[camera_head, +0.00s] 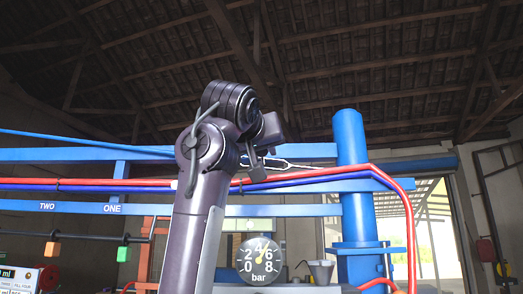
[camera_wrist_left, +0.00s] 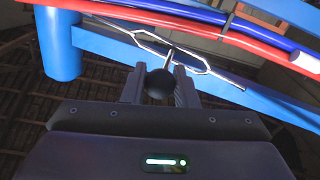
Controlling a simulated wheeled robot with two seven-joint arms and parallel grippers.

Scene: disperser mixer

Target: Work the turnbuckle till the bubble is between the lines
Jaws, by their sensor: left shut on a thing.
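The turnbuckle (camera_head: 285,163) is a slim silver open frame on a thin rod, left of the blue post's top. In the left wrist view the turnbuckle (camera_wrist_left: 195,63) runs slantwise beyond my fingers. In the head view my left gripper (camera_head: 257,165) is at the turnbuckle's left end, partly hidden by my arm. A pale greenish strip (camera_head: 246,225) sits above the gauge; I cannot make out a bubble or lines. My right gripper is out of view.
A blue post (camera_head: 350,180) stands right of my arm, with blue beams running left. Red hose (camera_head: 408,215) and blue hose run along the beam close below the turnbuckle. A bar gauge (camera_head: 260,260) and a grey funnel (camera_head: 321,272) are lower down. Hanging orange and green blocks are at left.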

